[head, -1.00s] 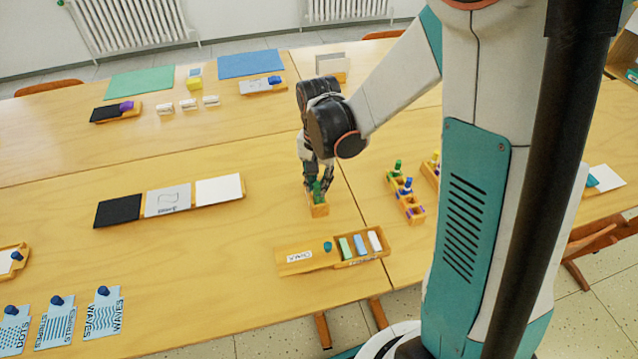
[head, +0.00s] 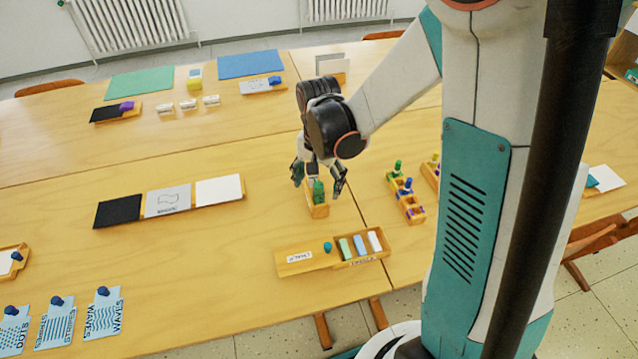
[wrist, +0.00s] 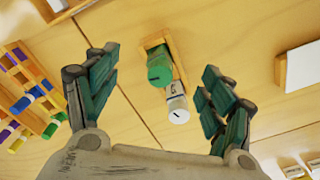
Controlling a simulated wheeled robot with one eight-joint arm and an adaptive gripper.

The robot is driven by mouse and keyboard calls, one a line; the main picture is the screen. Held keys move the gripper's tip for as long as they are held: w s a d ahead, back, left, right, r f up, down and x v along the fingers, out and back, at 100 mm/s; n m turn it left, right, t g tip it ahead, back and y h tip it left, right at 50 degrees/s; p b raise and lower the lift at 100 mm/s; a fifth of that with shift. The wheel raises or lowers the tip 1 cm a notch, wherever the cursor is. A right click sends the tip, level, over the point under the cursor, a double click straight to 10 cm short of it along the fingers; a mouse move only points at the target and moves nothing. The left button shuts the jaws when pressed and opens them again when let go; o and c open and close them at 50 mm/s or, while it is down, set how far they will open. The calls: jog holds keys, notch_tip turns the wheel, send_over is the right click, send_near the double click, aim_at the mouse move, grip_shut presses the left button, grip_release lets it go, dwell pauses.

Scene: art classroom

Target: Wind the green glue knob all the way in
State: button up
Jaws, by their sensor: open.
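The green glue knob (wrist: 159,73) shows from above in the wrist view, with a dark slot mark on its top. In the head view the green part (head: 318,192) stands upright in a small wooden holder (head: 318,211). A white round cap (wrist: 178,112) with a dark mark sits right beside the green knob in the wrist view. My gripper (head: 318,185) is open, its fingers spread on either side of the green part and apart from it. In the wrist view my gripper (wrist: 160,85) holds nothing.
A wooden rack (head: 405,201) with green, blue and purple pieces stands to the right. A row of black, grey and white panels (head: 168,201) lies left. The table between is clear.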

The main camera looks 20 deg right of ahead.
jog(key=m, duration=0.5)
jog(key=shift+m+b, duration=0.3)
jog(key=shift+m, duration=0.1)
jog(key=m, duration=0.5)
jog(key=shift+m, duration=0.4)
jog(key=shift+s+d, duration=0.15)
jog(key=shift+d, duration=1.35)
jog(key=c, duration=1.5)
jog(key=shift+c, duration=0.2)
